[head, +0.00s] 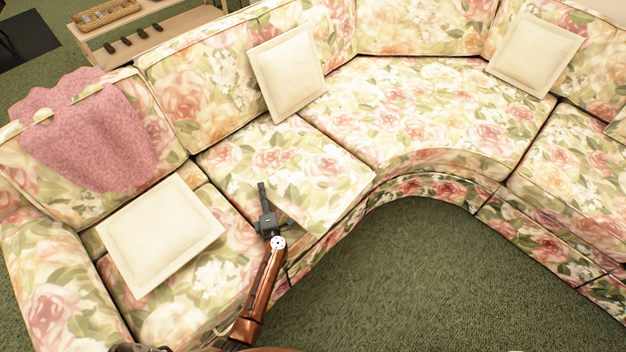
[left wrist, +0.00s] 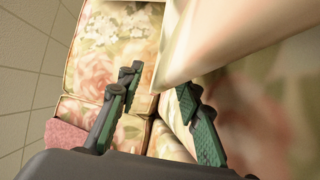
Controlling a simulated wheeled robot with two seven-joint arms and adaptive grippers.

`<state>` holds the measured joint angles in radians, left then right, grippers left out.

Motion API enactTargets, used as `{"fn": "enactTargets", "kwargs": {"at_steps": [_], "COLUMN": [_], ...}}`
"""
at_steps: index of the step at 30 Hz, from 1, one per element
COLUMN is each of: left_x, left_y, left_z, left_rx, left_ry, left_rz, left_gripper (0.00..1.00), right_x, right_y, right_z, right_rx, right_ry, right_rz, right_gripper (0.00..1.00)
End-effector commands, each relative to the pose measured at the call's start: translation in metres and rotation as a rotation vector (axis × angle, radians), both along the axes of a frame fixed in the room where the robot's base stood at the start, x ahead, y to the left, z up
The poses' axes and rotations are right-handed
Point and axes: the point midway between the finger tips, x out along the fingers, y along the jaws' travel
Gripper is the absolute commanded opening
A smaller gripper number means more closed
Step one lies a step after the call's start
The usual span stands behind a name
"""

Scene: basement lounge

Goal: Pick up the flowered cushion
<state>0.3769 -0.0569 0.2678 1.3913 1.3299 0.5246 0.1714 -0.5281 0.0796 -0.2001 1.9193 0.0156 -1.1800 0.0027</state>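The flowered cushion (head: 328,188) lies on the sofa seat left of the corner and blends with the same floral fabric. Its pale edge runs along the right and front sides. My left gripper (head: 262,195) is at the cushion's left side in the head view. In the left wrist view the gripper (left wrist: 160,88) has its two fingers apart, and a pale edge and corner of the cushion (left wrist: 225,35) shows close up between and beyond them. I cannot tell whether a finger touches it. My right gripper is not in view.
The flowered sofa (head: 430,110) curves around the green carpet (head: 420,270). Plain cream cushions lie at the left (head: 160,235), back (head: 288,72) and right (head: 535,53). A pink throw (head: 85,130) hangs over the left backrest. A wooden shelf (head: 150,38) stands behind.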

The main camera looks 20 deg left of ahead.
Motion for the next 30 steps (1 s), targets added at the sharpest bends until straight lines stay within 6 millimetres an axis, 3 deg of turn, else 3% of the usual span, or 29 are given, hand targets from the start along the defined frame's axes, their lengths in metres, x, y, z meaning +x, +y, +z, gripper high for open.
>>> {"fn": "enactTargets", "kwargs": {"at_steps": [13,30], "left_x": [-0.0003,0.0003], "left_y": [-0.0004,-0.001], "left_z": [-0.0003,0.0004], "left_rx": [0.0,-0.002], "left_ry": [0.0,-0.001], "left_rz": [0.0,-0.001], "left_gripper": [0.01,0.0], "right_x": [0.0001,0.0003], "right_y": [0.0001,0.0], "right_z": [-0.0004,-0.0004], "right_rx": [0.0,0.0], "right_ry": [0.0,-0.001], "right_rz": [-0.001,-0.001], "right_gripper": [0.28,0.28]}}
